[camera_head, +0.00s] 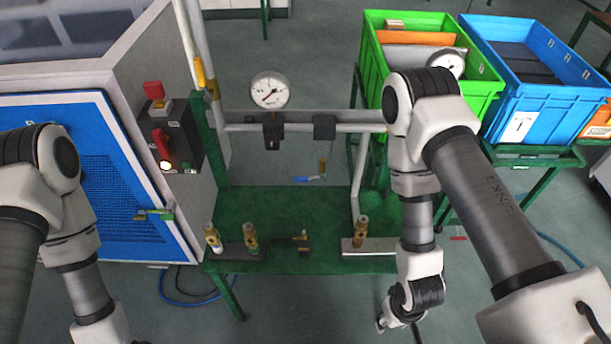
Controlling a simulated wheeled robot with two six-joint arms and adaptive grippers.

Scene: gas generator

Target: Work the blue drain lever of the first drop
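A small blue lever (309,179) sits on a brass valve (322,167) hanging below the horizontal pipe (352,128), near the middle of the head view. The lever points left and lies roughly level. The pipe runs behind my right arm, which hides its right part. My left arm stands at the left edge and leaves the picture at the bottom, so its gripper is out of sight. My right arm hangs to the right of the lever, well apart from it.
A pressure gauge (270,91) stands on the pipe. Several brass valves, including a green-handled one (250,238), stand low on the green frame (280,206). A blue-doored cabinet (126,188) is at left. Green (372,60) and blue (487,50) crates are at right.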

